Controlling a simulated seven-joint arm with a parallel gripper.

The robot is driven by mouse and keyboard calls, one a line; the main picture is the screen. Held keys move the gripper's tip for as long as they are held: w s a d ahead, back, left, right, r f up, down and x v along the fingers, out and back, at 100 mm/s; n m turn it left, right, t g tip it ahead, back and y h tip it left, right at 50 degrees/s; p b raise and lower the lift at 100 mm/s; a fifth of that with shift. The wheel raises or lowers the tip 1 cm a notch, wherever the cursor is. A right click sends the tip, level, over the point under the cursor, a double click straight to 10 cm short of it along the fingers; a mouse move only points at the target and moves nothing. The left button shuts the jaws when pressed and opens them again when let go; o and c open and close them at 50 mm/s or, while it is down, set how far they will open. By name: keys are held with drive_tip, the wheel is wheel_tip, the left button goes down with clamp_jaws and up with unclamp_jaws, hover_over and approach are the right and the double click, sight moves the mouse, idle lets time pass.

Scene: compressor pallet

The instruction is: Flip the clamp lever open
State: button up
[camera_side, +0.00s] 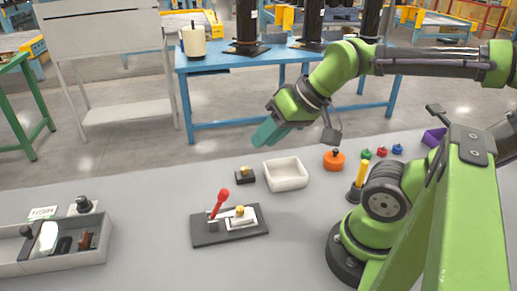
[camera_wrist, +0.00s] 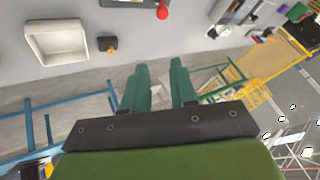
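The clamp (camera_side: 211,229) sits on a dark flat plate on the grey table. Its lever (camera_side: 219,203) has a red handle and stands nearly upright, tilted slightly to the right. A light block with a gold knob (camera_side: 240,212) lies beside the lever on the plate. In the wrist view the lever's red tip (camera_wrist: 162,11) shows at the top edge, and most of the clamp is cut off. My gripper (camera_side: 258,143) has teal fingers and is above the table's far edge, up and behind the clamp, apart from it. In the wrist view its fingers (camera_wrist: 161,82) are spread with nothing between them.
A white bin (camera_side: 286,174) and a small black block with a gold top (camera_side: 245,176) stand behind the clamp. An orange knob (camera_side: 334,160) and a yellow-handled piece (camera_side: 360,180) are to the right. A grey divided tray (camera_side: 45,262) is at the left. Table between tray and clamp is clear.

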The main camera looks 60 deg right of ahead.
drive_tip(key=shift+m+g+h, duration=0.4)
drive_tip(key=shift+m+g, duration=0.3)
drive_tip(key=shift+m, duration=0.2)
drive_tip(key=d+f, duration=0.1)
drive_tip(key=w+d+f, duration=0.1)
drive_tip(key=d, duration=0.1)
drive_tip(key=shift+f, duration=0.4)
clamp_jaws()
drive_tip(key=w+d+f+m+y, duration=0.1)
drive_tip(key=d+f+m+y, duration=0.7)
drive_tip(key=m, duration=0.6)
drive_tip(key=f+y, duration=0.1)
drive_tip(key=y, duration=0.1)
drive_tip(key=shift+f+m+y, duration=0.3)
drive_tip(key=shift+f+y, duration=0.05)
drive_tip(key=shift+y, duration=0.05)
